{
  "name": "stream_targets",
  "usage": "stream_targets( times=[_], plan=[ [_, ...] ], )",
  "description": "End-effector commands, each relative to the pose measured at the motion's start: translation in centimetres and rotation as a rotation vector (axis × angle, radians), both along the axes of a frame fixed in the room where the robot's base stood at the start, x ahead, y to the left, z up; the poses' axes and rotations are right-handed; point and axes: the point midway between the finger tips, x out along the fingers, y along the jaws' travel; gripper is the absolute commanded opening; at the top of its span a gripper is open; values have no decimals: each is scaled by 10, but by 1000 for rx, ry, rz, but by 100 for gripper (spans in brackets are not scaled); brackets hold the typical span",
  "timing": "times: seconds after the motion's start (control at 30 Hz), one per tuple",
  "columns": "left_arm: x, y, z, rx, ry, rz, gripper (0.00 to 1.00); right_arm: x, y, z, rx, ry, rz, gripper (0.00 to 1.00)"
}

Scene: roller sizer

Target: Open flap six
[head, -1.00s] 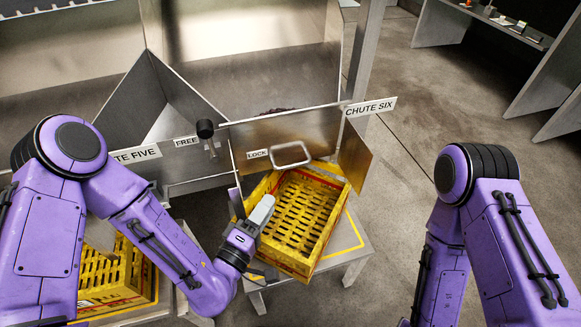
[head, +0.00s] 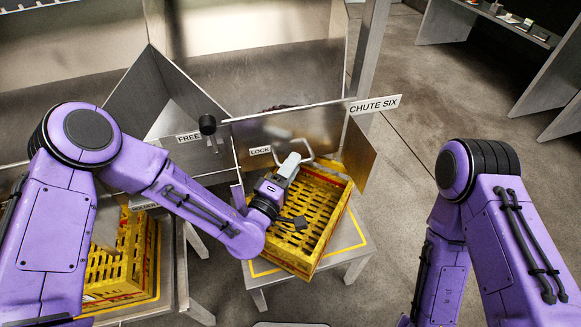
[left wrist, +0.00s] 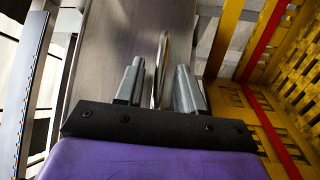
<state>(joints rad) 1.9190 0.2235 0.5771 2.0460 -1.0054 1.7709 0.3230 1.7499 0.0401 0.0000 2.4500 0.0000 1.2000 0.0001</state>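Flap six is the metal plate (head: 322,125) below the CHUTE SIX sign (head: 375,104). It hangs across the chute mouth and looks closed. A pale loop handle (head: 309,146) is on its front. My left gripper (head: 291,160) is at this handle, partly covering it. In the left wrist view my left gripper (left wrist: 158,88) has its two grey fingers apart, with the thin handle edge (left wrist: 161,68) between them and gaps visible on both sides. A black-knobbed lever (head: 208,125) stands between the FREE (head: 189,137) and LOCK (head: 260,151) labels. My right gripper is out of view.
A yellow crate (head: 345,222) sits on a stand (head: 355,262) below flap six, close under my left gripper. Another yellow crate (head: 153,262) is at lower left.

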Motion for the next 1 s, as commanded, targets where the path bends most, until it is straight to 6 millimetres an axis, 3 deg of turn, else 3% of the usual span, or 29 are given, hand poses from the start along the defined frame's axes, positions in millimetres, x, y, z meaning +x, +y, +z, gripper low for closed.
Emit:
stream_targets(
  times=[0.03, 0.13, 0.17, 0.73, 1.0],
  plan=[
    [0, 0, 0, 0, 0, 0, 35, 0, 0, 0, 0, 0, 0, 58],
    [0, 0, 0, 0, 0, 1, 2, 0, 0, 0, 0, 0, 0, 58],
    [0, 1, 0, 0, 0, 1, 0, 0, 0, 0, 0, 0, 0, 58],
    [-7, -1, 5, -16, 51, 2, 0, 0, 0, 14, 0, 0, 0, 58],
    [-22, -6, 20, -54, 168, 2, 0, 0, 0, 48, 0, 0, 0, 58]
  ],
)
